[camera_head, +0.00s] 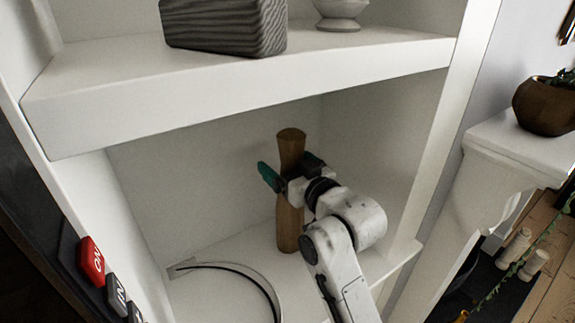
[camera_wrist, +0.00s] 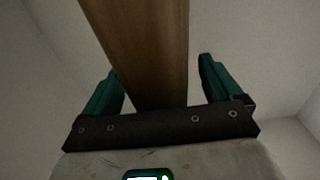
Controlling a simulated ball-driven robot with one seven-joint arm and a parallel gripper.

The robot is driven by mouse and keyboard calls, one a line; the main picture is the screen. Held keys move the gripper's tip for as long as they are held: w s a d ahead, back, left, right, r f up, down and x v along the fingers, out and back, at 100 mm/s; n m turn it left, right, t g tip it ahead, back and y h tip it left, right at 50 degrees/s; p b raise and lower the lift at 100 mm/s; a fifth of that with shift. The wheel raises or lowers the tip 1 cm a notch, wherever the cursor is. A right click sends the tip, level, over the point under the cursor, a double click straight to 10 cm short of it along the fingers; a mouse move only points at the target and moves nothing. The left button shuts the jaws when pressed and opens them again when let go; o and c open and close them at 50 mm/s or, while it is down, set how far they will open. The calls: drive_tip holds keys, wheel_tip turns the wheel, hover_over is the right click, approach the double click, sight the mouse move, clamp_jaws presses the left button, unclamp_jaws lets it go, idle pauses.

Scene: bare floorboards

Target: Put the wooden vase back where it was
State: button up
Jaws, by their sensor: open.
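The wooden vase (camera_head: 290,222) is a tall, slim brown piece with a narrow waist. It stands upright on the lower white shelf, towards the back. My gripper (camera_head: 290,178) is at the vase's middle, with one teal finger to its left and the other end to its right. In the wrist view the vase (camera_wrist: 146,45) rises between the two teal fingers of my gripper (camera_wrist: 160,88), with a gap at the right finger. The jaws are open around it. My wrist hides part of the vase in the head view.
The lower shelf (camera_head: 222,262) holds a curved, dark-edged object (camera_head: 268,287) at the front left. The upper shelf (camera_head: 240,92) overhangs the compartment and bears a grey ridged box (camera_head: 222,25) and a white bowl (camera_head: 340,12). A brown plant pot (camera_head: 546,106) stands on a ledge at right.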

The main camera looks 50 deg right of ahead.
drive_tip(key=shift+r, duration=0.2)
drive_tip(key=shift+s+f, duration=0.15)
drive_tip(key=shift+s, duration=0.15)
drive_tip(key=p+v, duration=0.3)
drive_tip(key=v, duration=0.8)
drive_tip(key=shift+s+p, duration=0.15)
drive_tip(key=shift+p, duration=0.2)
